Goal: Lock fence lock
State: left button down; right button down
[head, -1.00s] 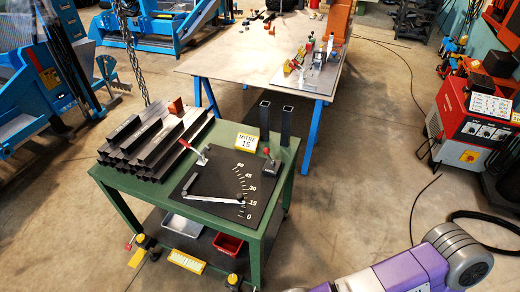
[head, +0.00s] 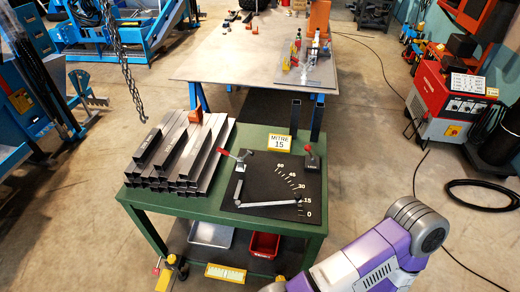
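A black mitre plate (head: 268,182) with a white degree scale lies on the green bench. A light grey fence bar (head: 270,204) lies across it, its right end near the 15 mark. A dark lock lever with a red knob (head: 309,149) stands at the plate's back right corner, with small pale lettering below it. A second clamp with a red handle (head: 230,154) sits at the back left corner. I cannot tell from this distance whether either lever is locked. My purple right arm comes in at the lower right, its gripper outside the picture. My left gripper is not in view.
Stacked dark steel tubes (head: 180,150) fill the bench's left side. A yellow "MITRE 15" card (head: 279,143) and two upright square tubes (head: 295,116) stand behind the plate. A lower shelf holds a red bin (head: 264,245) and a grey bin (head: 211,233). A chain hangs at the left.

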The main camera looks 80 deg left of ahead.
aim_at(308, 148)
jog(key=k, duration=0.75)
jog(key=u, duration=1.2)
